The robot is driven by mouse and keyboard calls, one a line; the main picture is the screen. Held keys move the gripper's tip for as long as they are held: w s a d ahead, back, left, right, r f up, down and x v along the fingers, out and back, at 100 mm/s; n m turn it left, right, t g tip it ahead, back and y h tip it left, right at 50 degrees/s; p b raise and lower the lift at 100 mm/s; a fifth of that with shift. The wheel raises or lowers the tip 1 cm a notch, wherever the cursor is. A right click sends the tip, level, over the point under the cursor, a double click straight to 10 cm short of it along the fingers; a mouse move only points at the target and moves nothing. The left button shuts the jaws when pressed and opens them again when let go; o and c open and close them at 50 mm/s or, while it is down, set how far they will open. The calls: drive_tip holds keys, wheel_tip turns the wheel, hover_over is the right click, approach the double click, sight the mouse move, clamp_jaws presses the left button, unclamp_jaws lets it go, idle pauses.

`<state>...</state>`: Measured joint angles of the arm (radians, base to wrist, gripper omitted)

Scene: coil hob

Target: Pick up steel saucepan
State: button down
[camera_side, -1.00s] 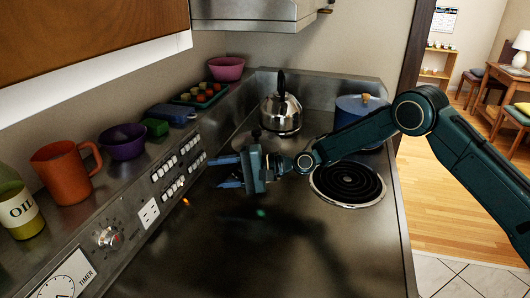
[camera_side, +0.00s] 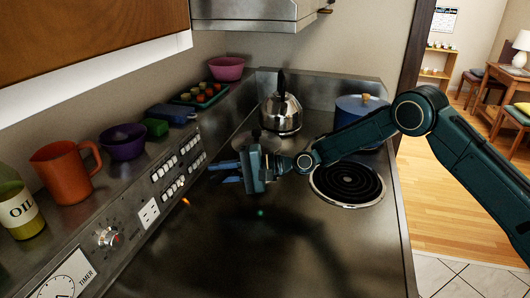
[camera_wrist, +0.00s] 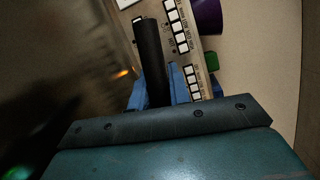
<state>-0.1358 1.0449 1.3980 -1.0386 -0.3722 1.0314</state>
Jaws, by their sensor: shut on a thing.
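The steel saucepan (camera_side: 241,140) is mostly hidden behind my gripper in the side view; only a bit of its lidded top shows. My gripper (camera_side: 226,172) is over the left part of the hob, its blue fingers pointing left toward the control panel. In the wrist view, a long black handle (camera_wrist: 152,55) stands between the two blue fingers of my gripper (camera_wrist: 158,92), which are shut on it. The saucepan's body is out of the wrist view. I cannot tell whether its base touches the hob.
A steel kettle (camera_side: 281,114) stands behind my gripper. A blue pot (camera_side: 352,106) is at the back right. A bare coil burner (camera_side: 347,182) lies to the right. The ledge at left holds an orange jug (camera_side: 64,174) and a purple bowl (camera_side: 123,143). The front hob is clear.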

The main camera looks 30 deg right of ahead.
drive_tip(key=shift+r, duration=0.5)
wheel_tip(320, 180, up, 19)
idle(1.9)
drive_tip(key=shift+r, duration=0.2)
idle(0.8)
